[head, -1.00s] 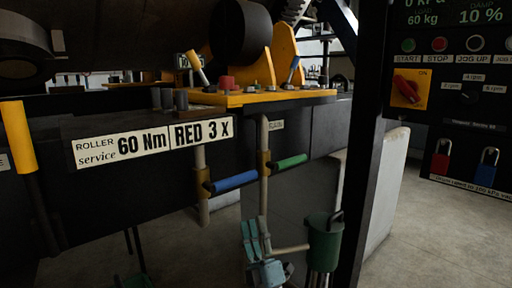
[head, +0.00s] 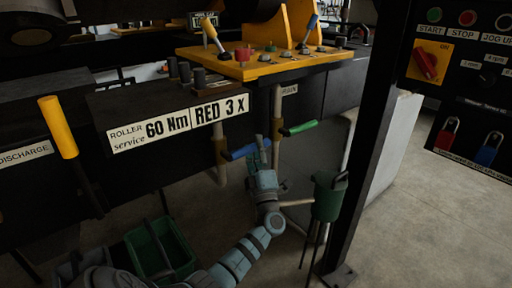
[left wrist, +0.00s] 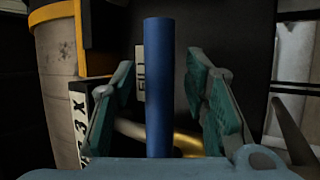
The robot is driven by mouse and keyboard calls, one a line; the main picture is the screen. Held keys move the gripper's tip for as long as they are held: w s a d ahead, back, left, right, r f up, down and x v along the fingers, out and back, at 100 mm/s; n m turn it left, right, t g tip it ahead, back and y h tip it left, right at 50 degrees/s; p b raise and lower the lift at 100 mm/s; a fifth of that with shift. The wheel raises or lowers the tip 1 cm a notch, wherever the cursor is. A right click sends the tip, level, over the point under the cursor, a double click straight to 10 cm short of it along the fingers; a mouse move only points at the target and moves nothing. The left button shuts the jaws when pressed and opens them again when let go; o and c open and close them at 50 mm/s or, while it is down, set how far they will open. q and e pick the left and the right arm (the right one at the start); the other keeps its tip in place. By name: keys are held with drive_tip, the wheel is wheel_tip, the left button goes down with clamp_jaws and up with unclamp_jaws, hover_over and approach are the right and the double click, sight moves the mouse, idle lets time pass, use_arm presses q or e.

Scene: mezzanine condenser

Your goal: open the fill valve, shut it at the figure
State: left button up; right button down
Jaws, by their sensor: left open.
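The blue lever (head: 244,151) sits on a vertical pipe below the yellow panel. In the left wrist view the blue lever (left wrist: 159,88) stands upright in the picture, with a partly hidden label (left wrist: 140,73) that seems to read FILL behind it. My left gripper (head: 262,148) is at the outer end of the lever. In the left wrist view my left gripper (left wrist: 160,95) is open, one finger on each side of the lever, with gaps showing on both sides. A small display (head: 203,19) stands behind the yellow panel; its figure is too small to read. My right gripper is out of view.
A green lever (head: 298,128) sits close right of the blue one. A green funnel-like can (head: 328,197) stands on thin legs beside my left arm. A dark post (head: 371,150) rises to its right. A green crate (head: 160,250) is below left. Floor at right is clear.

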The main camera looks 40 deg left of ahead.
use_arm(q)
drive_tip(key=shift+w+a+r, duration=0.1)
drive_tip(key=shift+a, duration=0.1)
clamp_jaws()
drive_tip(key=shift+p, duration=0.5)
wheel_tip(320, 180, down, 6)
drive_tip(key=s+m+h+p, duration=0.2)
drive_tip(key=m+h+p, duration=0.4)
drive_tip(key=p, duration=0.8)
drive_tip(key=shift+m+t+h+p, duration=0.3)
drive_tip(key=shift+m+t+p, duration=0.1)
drive_tip(key=shift+m, duration=1.4)
drive_tip(key=shift+s+a, duration=0.1)
drive_tip(key=shift+s, duration=0.05)
unclamp_jaws()
